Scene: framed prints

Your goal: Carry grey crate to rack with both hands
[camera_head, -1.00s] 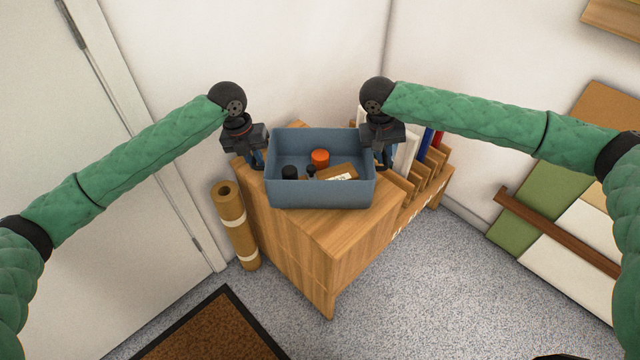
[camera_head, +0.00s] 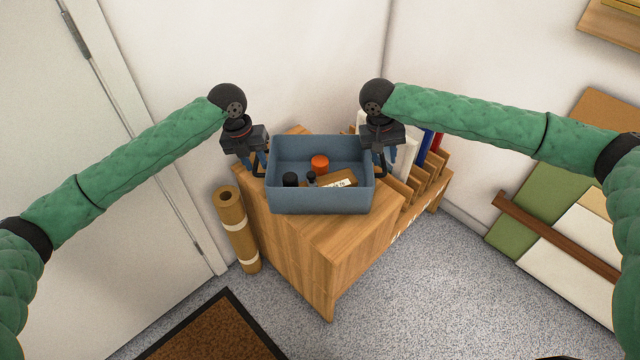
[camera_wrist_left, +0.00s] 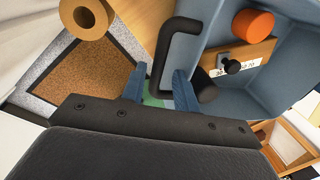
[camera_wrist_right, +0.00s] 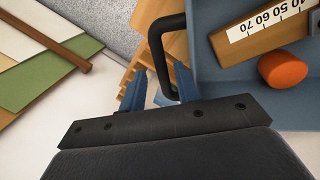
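The grey-blue crate (camera_head: 320,202) sits level on top of the wooden rack (camera_head: 345,240). It holds an orange round thing (camera_head: 320,162), dark small pieces and a wooden piece with a numbered scale (camera_head: 338,180). My left gripper (camera_wrist_left: 157,85) is open, its blue fingers apart near the crate's black left handle (camera_wrist_left: 162,55). My right gripper (camera_wrist_right: 162,80) is open near the right handle (camera_wrist_right: 157,45). In the wrist views both handle bars show between or just beyond the fingers; I see no finger clamped on them. The exact contact is unclear.
Slots with upright boards (camera_head: 428,150) line the rack's right side. A brown roll (camera_head: 232,225) stands left of it, by the door (camera_head: 100,180).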

